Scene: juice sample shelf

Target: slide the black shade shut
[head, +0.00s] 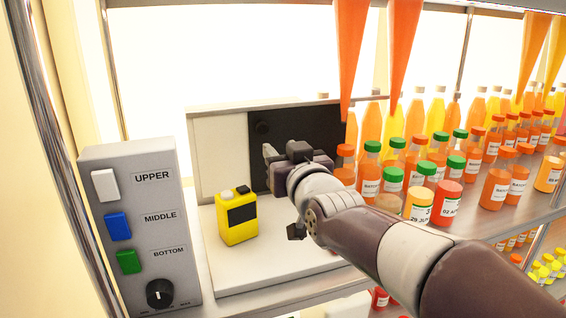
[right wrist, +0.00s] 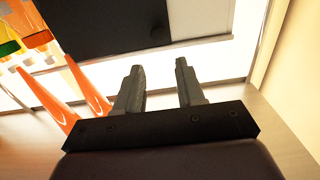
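The black shade (head: 325,128) is a dark flat panel covering the right part of the white box's back. The left part (head: 218,150) shows white. A small dark round knob (head: 262,128) sits near the shade's left edge. In the right wrist view the shade (right wrist: 95,22) and its knob (right wrist: 157,33) show at the top, beyond my fingers. My right gripper (head: 268,153) is in front of the shade, just below the knob in the head view. Its two fingers (right wrist: 159,68) are apart with nothing between them. My left gripper is out of view.
A yellow device (head: 236,219) stands on the white base (head: 265,268) left of my right arm. A grey control box (head: 138,225) with switches and a dial stands further left. Several juice bottles (head: 393,178) crowd the shelf at right. Orange cones (head: 352,50) hang above.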

